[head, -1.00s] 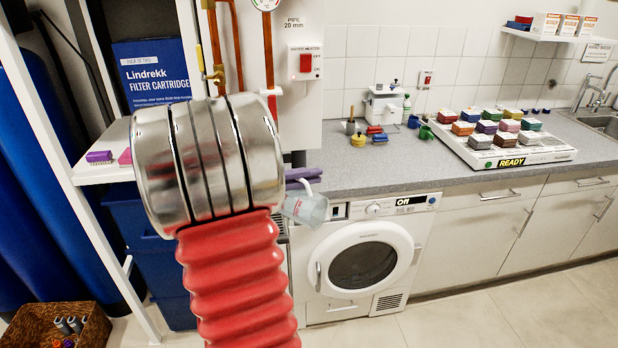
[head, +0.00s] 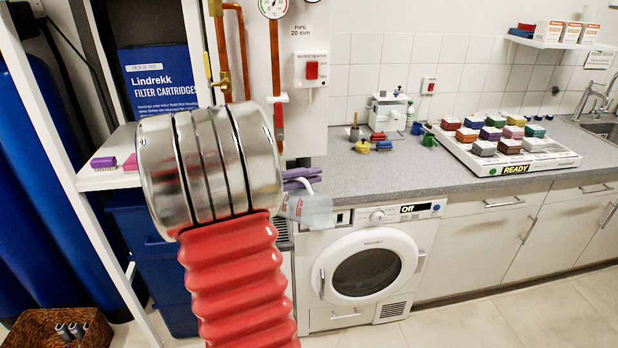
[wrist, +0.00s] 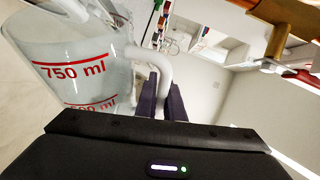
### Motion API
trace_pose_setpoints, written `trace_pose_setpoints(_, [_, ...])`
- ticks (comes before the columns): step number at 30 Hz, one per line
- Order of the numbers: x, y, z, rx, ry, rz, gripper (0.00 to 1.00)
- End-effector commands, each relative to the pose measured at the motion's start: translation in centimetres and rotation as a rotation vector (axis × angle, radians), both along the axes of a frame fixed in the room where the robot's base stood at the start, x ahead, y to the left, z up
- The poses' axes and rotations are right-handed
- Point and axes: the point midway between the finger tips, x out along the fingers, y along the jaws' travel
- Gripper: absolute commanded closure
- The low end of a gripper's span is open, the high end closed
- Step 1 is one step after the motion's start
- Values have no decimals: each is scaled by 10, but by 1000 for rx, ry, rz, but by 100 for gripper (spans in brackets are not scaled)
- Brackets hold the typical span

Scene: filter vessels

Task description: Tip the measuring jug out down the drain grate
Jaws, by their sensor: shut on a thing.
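The clear measuring jug (head: 312,209) hangs in the air in front of the counter, tipped over nearly onto its side in the head view. In the wrist view the jug (wrist: 70,75) fills the upper left, with red 750 ml markings and a white handle. My gripper (head: 302,179) has purple fingers, shut on the handle; they also show in the wrist view (wrist: 160,100). My arm hides part of the area beside the jug. How much liquid is inside, I cannot tell. I cannot clearly make out the drain grate.
A white front-loading machine (head: 370,270) stands just right of and below the jug. The grey counter (head: 375,170) holds a tray of coloured blocks (head: 510,158). A white shelf (head: 110,178) is at left, and copper pipes (head: 276,80) are behind my arm. Open floor lies in front.

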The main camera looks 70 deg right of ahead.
Motion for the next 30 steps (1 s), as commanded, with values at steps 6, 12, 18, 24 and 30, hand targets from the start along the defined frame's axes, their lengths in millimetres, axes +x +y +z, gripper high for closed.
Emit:
trace_pose_setpoints(6, [3,-1,4,8,32,1,100])
trace_pose_setpoints(12, [5,-2,7,18,61,4,100])
trace_pose_setpoints(18, [7,-2,9,24,83,6,100])
trace_pose_setpoints(24, [9,-2,10,25,90,8,100])
trace_pose_setpoints(30, [10,-2,10,25,89,10,100])
